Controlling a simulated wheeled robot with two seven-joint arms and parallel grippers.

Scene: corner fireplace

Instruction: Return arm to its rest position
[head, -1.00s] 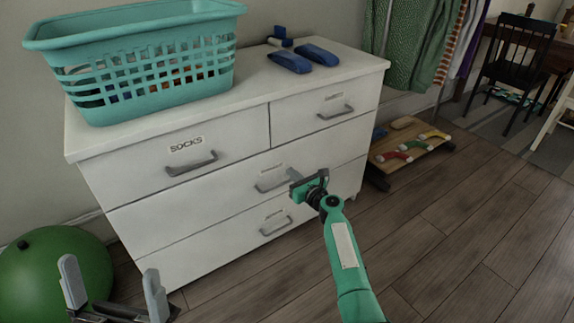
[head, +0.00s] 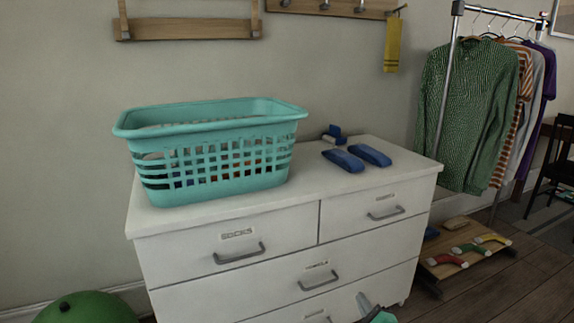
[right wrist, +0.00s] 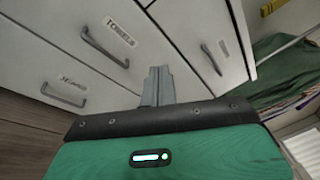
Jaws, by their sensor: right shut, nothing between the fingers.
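My right gripper (head: 368,304) is at the bottom edge of the head view, in front of the lower right of the white dresser (head: 400,233). Only its tip and a bit of green show there. In the right wrist view its fingers (right wrist: 158,85) are together and empty, apart from the drawer fronts behind them. The dresser drawers all look shut, including the one labelled socks (head: 280,241). The towels label (right wrist: 121,30) shows in the right wrist view. My left gripper is not in view.
A teal laundry basket (head: 210,115) and blue shoes (head: 343,160) sit on the dresser top. A green ball (head: 88,308) is at the lower left. A clothes rack (head: 445,80) and a low wooden shoe rack (head: 480,263) stand to the right. Floor at the lower right is clear.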

